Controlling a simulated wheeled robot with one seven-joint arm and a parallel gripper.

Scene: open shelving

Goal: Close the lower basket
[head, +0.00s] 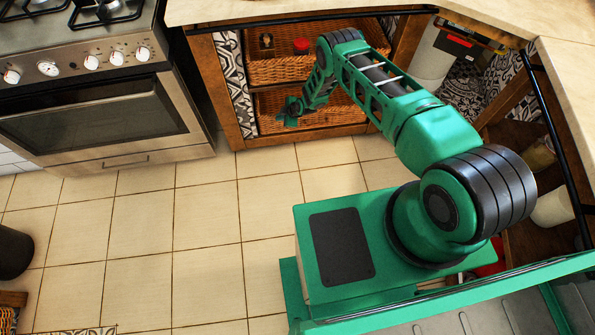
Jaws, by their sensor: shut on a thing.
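The lower basket (342,112) is a brown wicker drawer in the low wooden cabinet, under the upper basket (262,73). My gripper (291,113) is at the front of the lower basket, left of its middle, and is shut on it. The fingers are small and dark here, so the exact hold on the rim is hard to see. My green arm reaches across from the right and hides part of both baskets. How far the lower basket stands out from the cabinet is hard to tell.
The upper basket holds a jar (266,41) and a red-lidded item (302,46). An oven (95,115) stands to the left. Open shelves with jars (540,153) are at the right. The tiled floor (205,215) in front is clear. A dark bin (14,252) stands at the far left.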

